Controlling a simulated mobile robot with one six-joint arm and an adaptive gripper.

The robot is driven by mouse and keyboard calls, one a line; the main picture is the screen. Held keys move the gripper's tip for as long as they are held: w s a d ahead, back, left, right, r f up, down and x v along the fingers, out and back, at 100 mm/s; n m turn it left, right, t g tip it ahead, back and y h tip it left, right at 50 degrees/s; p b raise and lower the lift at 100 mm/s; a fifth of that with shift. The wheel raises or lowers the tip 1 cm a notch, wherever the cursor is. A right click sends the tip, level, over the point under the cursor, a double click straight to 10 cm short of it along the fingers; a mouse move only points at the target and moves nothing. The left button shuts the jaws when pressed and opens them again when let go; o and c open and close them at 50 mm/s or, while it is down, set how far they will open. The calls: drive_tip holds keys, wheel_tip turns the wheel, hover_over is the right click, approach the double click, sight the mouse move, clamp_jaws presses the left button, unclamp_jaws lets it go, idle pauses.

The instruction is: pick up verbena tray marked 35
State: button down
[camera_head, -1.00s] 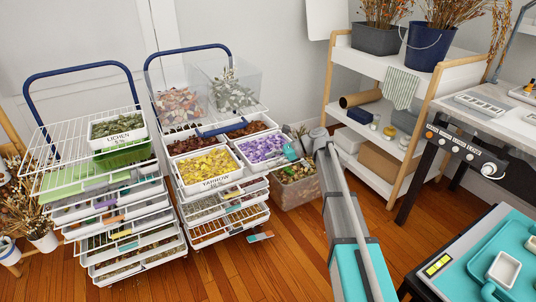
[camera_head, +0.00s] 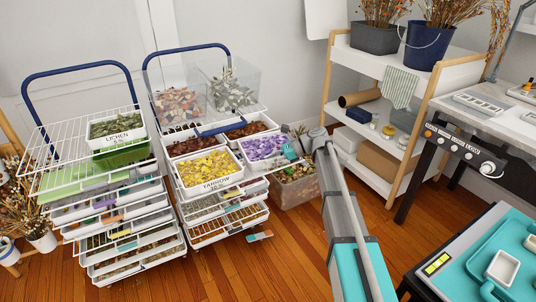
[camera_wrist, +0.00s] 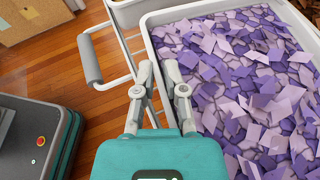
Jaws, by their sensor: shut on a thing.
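The verbena tray is a white tray full of purple and lilac petals. It sits in the right-hand rack's top level in the head view, and its white rim (camera_wrist: 188,12) shows large in the wrist view. The number 35 cannot be read in either view. My gripper (camera_wrist: 162,68) is shut on the tray's near side rim, with a finger on each side of the wall. In the head view my gripper (camera_head: 292,150) is small and partly hidden by my arm at the tray's right edge. I cannot tell whether the tray is lifted off the rack.
A yarrow tray (camera_head: 216,184) of yellow petals stands beside it on the left. Trays of dark red pieces and clear bins (camera_head: 232,88) are behind. A crate (camera_head: 294,192) stands on the floor below. Another rack holds a lichen tray (camera_head: 117,139). Shelves (camera_head: 391,188) stand right.

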drive_tip(key=shift+r, duration=0.1)
wheel_tip(320, 180, up, 3)
drive_tip(key=p, duration=0.2)
drive_tip(key=shift+f+p, duration=0.2)
drive_tip(key=shift+p, duration=0.2)
drive_tip(key=s+d+r+p, duration=0.1)
drive_tip(key=s+r+p, duration=0.9)
drive_tip(key=s, duration=0.4)
drive_tip(key=shift+d, duration=0.15)
drive_tip(key=shift+r, duration=0.15)
